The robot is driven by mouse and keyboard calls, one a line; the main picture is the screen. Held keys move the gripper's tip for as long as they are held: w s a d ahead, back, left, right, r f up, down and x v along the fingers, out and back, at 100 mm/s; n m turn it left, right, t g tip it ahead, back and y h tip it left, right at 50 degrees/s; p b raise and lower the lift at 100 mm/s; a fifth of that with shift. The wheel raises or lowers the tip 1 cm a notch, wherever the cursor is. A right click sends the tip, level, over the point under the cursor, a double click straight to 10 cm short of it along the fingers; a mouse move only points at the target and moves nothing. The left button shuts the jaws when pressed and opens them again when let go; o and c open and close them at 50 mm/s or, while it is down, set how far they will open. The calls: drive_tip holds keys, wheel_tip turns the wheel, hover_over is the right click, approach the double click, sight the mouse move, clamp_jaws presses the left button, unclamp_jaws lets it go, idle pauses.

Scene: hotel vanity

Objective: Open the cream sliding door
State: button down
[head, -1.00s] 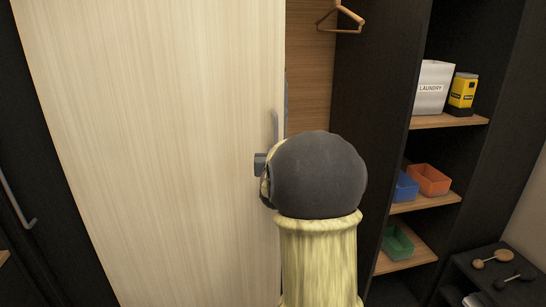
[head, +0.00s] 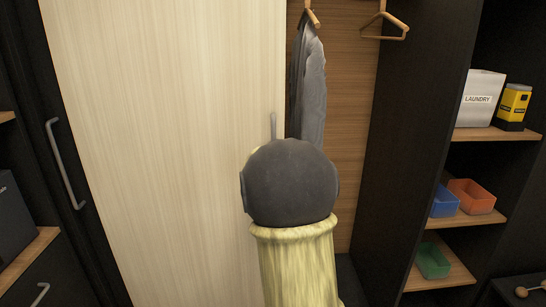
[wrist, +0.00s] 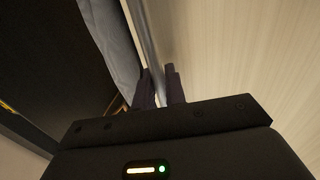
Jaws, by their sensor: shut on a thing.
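The cream sliding door (head: 165,130) fills the left middle of the head view, and its pale face also shows in the wrist view (wrist: 240,50). Its grey bar handle (head: 273,126) stands upright near the door's right edge; only its top shows above my arm. In the wrist view the handle (wrist: 149,45) runs down between the dark fingers of my gripper (wrist: 159,88), which is shut on it. My arm hides the gripper and the lower handle in the head view. Right of the door edge is an opening with a wood back panel (head: 349,110).
A grey garment (head: 312,85) hangs just inside the opening, close to the handle, with a bare wooden hanger (head: 385,27) to its right. Shelves on the right hold a laundry box (head: 480,98), a yellow container and coloured bins. A dark door with a grey handle (head: 66,165) stands left.

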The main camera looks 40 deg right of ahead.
drive_tip(key=c, duration=1.6)
unclamp_jaws()
drive_tip(key=shift+o, duration=0.2)
drive_tip(key=shift+a, duration=0.1)
drive_tip(key=v, duration=1.7)
drive_tip(key=shift+b, duration=0.4)
drive_tip(key=shift+a, duration=0.1)
